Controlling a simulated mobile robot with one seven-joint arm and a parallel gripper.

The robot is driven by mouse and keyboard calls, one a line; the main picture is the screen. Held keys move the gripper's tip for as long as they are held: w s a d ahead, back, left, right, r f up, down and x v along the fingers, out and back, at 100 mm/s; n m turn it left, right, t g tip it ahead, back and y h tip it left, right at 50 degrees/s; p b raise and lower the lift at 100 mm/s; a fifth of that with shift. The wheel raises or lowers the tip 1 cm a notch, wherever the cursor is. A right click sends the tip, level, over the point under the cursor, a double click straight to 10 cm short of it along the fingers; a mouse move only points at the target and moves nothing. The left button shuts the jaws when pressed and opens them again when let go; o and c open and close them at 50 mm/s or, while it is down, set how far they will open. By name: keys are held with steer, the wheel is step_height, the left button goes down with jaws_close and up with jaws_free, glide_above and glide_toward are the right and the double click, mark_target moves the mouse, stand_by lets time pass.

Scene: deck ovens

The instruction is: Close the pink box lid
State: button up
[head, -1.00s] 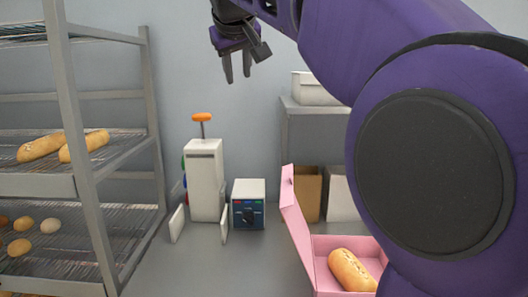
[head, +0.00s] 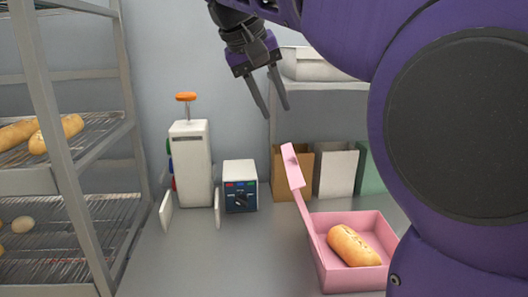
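The pink box (head: 326,277) stands on the counter at the lower right with a bread loaf (head: 354,246) inside. Its pink lid (head: 296,182) is open, standing up along the box's left side and leaning a little to the left at the top. My gripper (head: 270,112) is above and behind the lid in the picture, pointing down, with its two fingers apart and nothing between them. It does not touch the lid. My arm covers the space right of the box.
A white machine with an orange knob (head: 190,165) and a small control box (head: 240,186) stand left of the lid. Paper bags (head: 334,172) stand behind the box. A bread rack (head: 75,160) fills the left side. The counter between rack and box is mostly clear.

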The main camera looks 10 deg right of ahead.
mark_target(291, 164)
steer(key=b+x, duration=0.2)
steer(key=x, duration=1.1)
steer(key=shift+w+f, duration=0.1)
steer(key=shift+f, duration=0.05)
jaws_close()
stand_by(0.8)
